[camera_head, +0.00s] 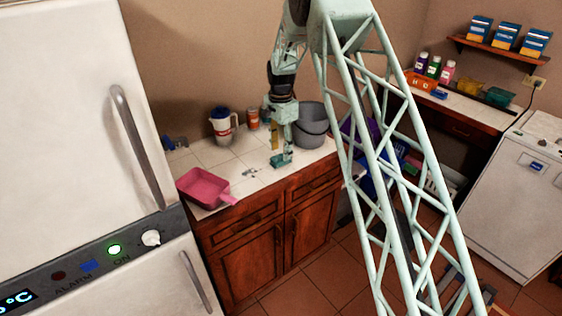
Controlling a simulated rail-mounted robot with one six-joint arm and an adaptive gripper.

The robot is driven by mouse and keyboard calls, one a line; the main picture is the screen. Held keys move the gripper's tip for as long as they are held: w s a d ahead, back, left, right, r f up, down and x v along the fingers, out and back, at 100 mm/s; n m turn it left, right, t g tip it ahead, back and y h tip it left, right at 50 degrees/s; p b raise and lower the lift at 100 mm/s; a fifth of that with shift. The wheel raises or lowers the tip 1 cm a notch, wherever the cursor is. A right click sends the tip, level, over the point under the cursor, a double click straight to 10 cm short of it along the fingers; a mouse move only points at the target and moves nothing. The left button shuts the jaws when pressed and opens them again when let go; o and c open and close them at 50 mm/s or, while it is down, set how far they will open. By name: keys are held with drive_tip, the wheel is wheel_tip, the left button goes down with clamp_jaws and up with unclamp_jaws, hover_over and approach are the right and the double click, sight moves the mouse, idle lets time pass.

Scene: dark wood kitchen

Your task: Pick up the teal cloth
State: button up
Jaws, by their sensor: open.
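A small teal piece that looks like the teal cloth (281,160) lies on the white tiled counter (215,157), below my gripper. My gripper (281,150) points down over it with its fingers open. The fingertips are close to the teal piece; whether they touch it I cannot tell at this size. Part of the piece may be hidden behind the fingers. A second teal item (500,97) sits on the right-hand counter, too small to identify for sure.
A pink dustpan (204,187) lies at the counter's front left. A white and blue jug (222,126), an orange can (253,118) and a grey bucket (312,125) stand behind and beside my gripper. A small metallic item (250,172) lies left of it.

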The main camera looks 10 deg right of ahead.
sight(281, 157)
drive_tip(key=shift+s+f, duration=0.1)
drive_tip(key=shift+f, duration=2.05)
drive_tip(key=shift+c, duration=0.3)
drive_tip(key=c, duration=0.8)
